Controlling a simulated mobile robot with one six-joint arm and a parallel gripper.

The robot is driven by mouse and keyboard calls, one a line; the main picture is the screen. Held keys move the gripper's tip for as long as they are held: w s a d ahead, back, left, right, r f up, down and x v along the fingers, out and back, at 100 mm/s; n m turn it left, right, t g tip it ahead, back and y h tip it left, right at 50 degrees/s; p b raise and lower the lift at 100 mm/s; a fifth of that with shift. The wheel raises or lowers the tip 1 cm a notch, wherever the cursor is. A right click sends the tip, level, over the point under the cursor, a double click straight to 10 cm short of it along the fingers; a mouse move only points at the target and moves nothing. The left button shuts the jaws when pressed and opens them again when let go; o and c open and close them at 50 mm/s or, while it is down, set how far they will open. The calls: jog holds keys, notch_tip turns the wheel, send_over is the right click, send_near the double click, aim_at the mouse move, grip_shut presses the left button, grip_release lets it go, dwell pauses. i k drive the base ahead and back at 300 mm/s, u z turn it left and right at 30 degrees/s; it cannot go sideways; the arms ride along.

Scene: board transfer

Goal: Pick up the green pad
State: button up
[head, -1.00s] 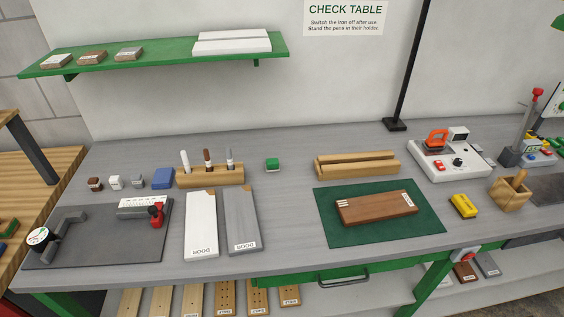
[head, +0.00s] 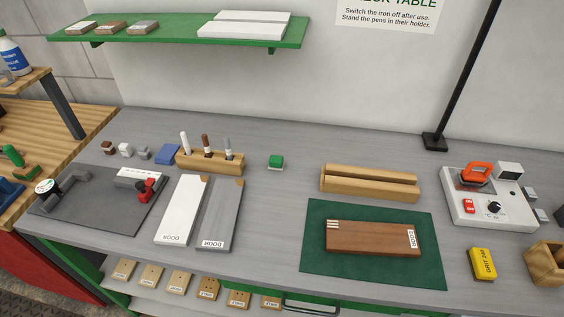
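A small green block (head: 275,161), the likely green pad, lies on the grey worktop near its back, right of the wooden pen holder (head: 214,166). It is green on top with a paler lower edge, and nothing touches it. A large flat green mat (head: 318,262) lies further right, under a brown board (head: 368,239). My gripper is not in view.
White (head: 185,209) and grey (head: 220,213) door boards lie in front of the pen holder. A blue block (head: 168,154) lies left of it. A slotted wooden stand (head: 370,182) and an iron station (head: 490,208) stand to the right. Worktop around the green block is clear.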

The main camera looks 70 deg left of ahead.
aim_at(276, 162)
jog(key=u, duration=0.75)
jog(key=i, duration=0.1)
jog(key=k, duration=0.25)
jog(key=u, duration=3.35)
jog(key=k, duration=0.2)
jog(key=u, duration=0.3)
